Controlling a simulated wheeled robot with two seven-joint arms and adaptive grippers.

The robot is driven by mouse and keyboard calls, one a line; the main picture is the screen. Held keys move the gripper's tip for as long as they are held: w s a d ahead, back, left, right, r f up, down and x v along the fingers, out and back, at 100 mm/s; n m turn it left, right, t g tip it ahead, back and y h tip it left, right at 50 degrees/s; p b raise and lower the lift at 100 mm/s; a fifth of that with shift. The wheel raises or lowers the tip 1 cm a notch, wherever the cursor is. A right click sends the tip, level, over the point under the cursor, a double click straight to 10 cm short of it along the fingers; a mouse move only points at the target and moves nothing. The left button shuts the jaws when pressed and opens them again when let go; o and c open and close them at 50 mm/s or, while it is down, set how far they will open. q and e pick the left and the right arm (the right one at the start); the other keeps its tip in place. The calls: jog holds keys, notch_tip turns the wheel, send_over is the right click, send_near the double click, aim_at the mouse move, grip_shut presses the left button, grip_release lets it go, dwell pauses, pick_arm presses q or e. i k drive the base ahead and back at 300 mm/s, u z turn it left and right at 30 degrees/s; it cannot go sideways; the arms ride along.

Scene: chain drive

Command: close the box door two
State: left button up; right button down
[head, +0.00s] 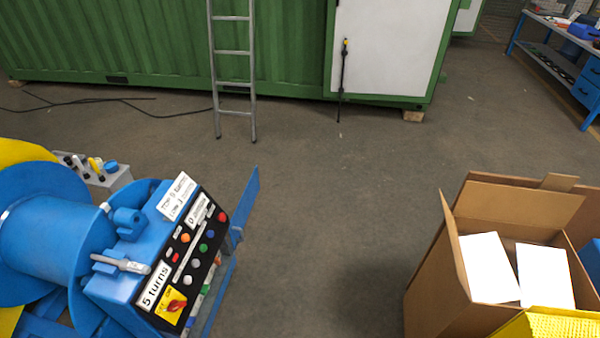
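A blue machine box with a black control panel (190,255) stands at the lower left; the panel has coloured buttons, a red rotary switch on yellow and a "5 turns" label. A thin blue flap (244,207) stands out from the box's right side, apart from the panel at its top. It looks like an open door; I cannot tell which one is door two. Part of the box's right side shows below the flap and runs out of the frame at the bottom. Neither of my grippers is in view.
A large blue drum (55,245) adjoins the box on the left. An open cardboard box (430,290) with white sheets stands at the lower right. A ladder (233,70) leans on a green container (120,45). The floor between is clear.

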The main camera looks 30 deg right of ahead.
aim_at(239, 216)
jog(key=z, duration=1.05)
jog(key=i, duration=2.1)
jog(key=u, duration=0.9)
